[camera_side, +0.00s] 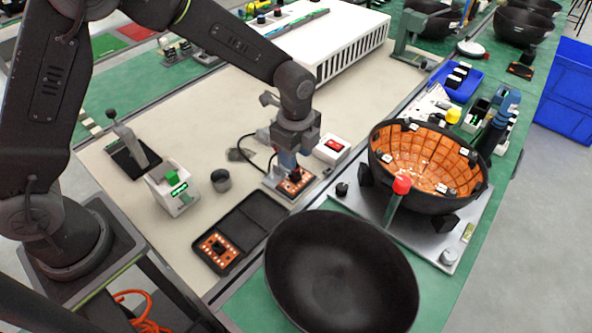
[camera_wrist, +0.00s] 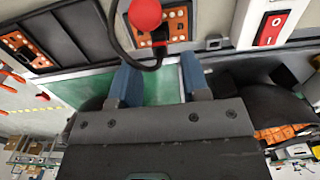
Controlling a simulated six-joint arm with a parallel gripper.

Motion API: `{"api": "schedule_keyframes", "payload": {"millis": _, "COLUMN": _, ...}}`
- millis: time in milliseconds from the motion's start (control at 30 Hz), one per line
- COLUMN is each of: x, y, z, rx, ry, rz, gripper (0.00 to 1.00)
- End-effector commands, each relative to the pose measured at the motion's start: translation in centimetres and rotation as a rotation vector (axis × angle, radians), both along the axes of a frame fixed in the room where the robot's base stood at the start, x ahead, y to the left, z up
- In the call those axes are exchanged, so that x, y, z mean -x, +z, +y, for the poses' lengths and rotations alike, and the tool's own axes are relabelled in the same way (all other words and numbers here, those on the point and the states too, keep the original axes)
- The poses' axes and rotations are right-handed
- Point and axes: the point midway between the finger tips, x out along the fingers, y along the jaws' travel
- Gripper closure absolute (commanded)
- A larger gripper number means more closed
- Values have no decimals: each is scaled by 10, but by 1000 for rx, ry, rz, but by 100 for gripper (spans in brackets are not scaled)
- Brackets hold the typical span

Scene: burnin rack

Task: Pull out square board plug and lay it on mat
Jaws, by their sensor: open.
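A square orange board (camera_side: 302,187) sits on a light fixture beneath my gripper (camera_side: 288,165). In the wrist view the board (camera_wrist: 178,24) lies ahead of my gripper (camera_wrist: 158,76), with a red ball (camera_wrist: 145,14) in front of part of it. A dark plug-like piece (camera_wrist: 160,36) shows on the board, with a black cable looping beside it. My blue fingers are apart with nothing between them. In the side view the fingers hide part of the board. I cannot tell which surface is the mat.
A white box with a red switch (camera_side: 332,148) stands right of the fixture. A large dark bowl (camera_side: 340,270) is in front, and an orange-lined bowl (camera_side: 425,160) is at right. A small device with a green display (camera_side: 172,188) and a grey cup (camera_side: 221,180) stand left.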

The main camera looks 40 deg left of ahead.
Motion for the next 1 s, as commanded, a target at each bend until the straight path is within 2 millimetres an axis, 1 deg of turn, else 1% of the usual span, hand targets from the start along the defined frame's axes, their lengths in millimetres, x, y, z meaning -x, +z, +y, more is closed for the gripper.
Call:
{"api": "schedule_keyframes", "payload": {"millis": 33, "x": 1, "y": -8, "z": 0, "rx": -1, "ry": 1, "rz": 3, "gripper": 57}}
{"api": "schedule_keyframes", "payload": {"millis": 200, "x": 1, "y": -29, "z": 0, "rx": -1, "ry": 0, "rz": 4, "gripper": 57}}
{"api": "schedule_keyframes", "payload": {"millis": 400, "x": 0, "y": -43, "z": 0, "rx": -1, "ry": -1, "rz": 3, "gripper": 57}}
{"api": "schedule_keyframes", "payload": {"millis": 600, "x": 0, "y": -46, "z": 0, "rx": 0, "ry": -1, "rz": 1, "gripper": 57}}
{"api": "schedule_keyframes", "payload": {"millis": 1000, "x": 0, "y": -46, "z": 0, "rx": 0, "ry": -1, "rz": 1, "gripper": 57}}
